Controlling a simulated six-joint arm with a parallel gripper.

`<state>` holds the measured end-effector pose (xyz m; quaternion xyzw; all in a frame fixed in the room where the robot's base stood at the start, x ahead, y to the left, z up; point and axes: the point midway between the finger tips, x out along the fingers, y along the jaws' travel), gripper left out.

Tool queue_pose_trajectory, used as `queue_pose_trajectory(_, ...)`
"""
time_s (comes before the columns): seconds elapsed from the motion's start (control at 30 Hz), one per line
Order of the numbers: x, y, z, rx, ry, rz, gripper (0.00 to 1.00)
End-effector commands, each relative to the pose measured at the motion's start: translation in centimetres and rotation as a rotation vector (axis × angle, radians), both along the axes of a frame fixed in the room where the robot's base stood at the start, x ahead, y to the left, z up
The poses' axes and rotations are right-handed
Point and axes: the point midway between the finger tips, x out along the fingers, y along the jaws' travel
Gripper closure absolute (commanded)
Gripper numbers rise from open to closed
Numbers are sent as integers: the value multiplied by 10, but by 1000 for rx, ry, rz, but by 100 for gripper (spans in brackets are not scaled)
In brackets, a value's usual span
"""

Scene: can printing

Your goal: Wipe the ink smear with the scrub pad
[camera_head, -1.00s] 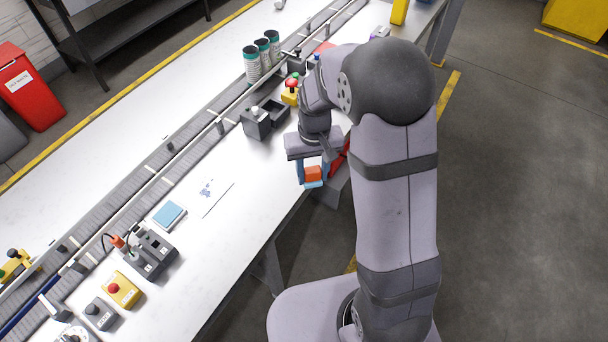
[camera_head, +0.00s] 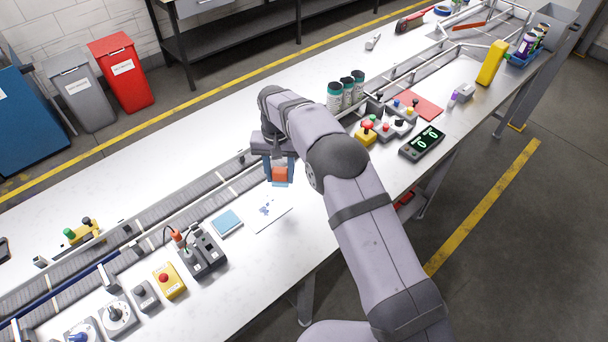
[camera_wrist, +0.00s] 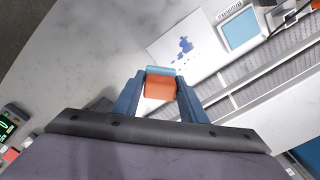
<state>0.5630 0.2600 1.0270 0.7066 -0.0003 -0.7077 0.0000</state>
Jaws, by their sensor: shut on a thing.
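My gripper (camera_head: 279,170) is shut on the scrub pad (camera_head: 281,175), an orange block with a light blue face at its end. In the wrist view the pad (camera_wrist: 160,88) sits between the two blue fingers. The ink smear (camera_head: 268,209) is a patch of blue blots on a thin white sheet or plate (camera_head: 262,221). In the head view the gripper is just above and beyond the plate. In the wrist view the smear (camera_wrist: 182,48) lies ahead of the pad, apart from it. The pad's height above the table is hard to tell.
A light blue square pad in a white frame (camera_head: 227,222) lies left of the plate. A grey socket unit (camera_head: 203,250) and button boxes stand further left. The conveyor (camera_head: 190,208) runs behind. Dark cups (camera_head: 346,92) and a display (camera_head: 422,141) stand to the right.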

Motion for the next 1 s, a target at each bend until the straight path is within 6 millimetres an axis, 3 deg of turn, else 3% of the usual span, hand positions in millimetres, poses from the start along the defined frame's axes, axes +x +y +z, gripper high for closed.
queue_pose_trajectory(0.2, -2, 19, 0, 0, -1, 0, 79)
queue_pose_trajectory(0.43, -2, 21, -3, 0, -1, 0, 79)
queue_pose_trajectory(1.0, -2, 20, -53, 0, -1, 0, 79)
